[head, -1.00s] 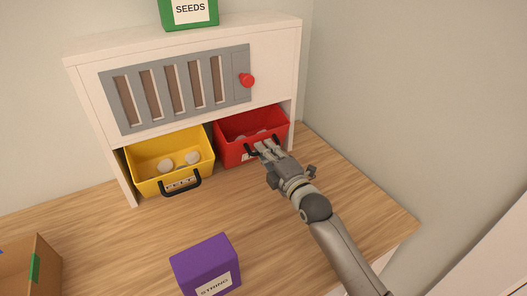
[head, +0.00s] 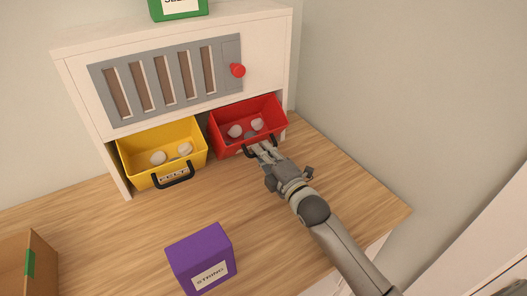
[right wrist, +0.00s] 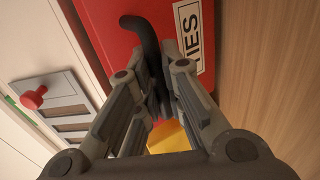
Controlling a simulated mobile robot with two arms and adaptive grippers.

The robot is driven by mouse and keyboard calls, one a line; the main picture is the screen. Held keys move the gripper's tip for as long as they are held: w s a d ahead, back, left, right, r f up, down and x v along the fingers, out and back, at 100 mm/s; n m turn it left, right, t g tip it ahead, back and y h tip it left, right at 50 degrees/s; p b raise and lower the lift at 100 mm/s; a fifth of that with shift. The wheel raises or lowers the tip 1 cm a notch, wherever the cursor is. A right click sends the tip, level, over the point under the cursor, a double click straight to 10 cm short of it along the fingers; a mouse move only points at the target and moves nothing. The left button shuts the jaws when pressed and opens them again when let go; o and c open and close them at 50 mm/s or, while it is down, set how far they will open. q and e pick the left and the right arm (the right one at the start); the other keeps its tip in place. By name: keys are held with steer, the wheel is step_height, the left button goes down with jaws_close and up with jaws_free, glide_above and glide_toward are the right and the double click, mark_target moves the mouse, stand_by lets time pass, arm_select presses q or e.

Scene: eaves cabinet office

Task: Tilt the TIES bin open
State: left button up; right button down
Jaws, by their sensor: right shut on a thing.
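The red TIES bin (head: 275,112) sits in the right opening under the white cabinet, tilted forward, with two pale round things inside. In the right wrist view its red front (right wrist: 100,18) fills the top, with part of the label, "IES" (right wrist: 194,35), showing. My right gripper (head: 262,150) is at the bin's front, shut on its black handle (right wrist: 145,35). The fingers hide part of the handle. My left gripper is not in view.
The yellow bin (head: 130,152), with a black handle, stands tilted out to the left. A purple STRING box (head: 200,250) is on the wooden table, and a cardboard box (head: 14,265) at the left edge. A red knob (head: 238,70) sticks out above the bins.

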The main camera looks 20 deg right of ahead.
steer(key=c, duration=1.5)
jaws_free()
steer(key=shift+f, duration=0.15)
steer(key=shift+c, duration=0.2)
steer(key=v, duration=1.2)
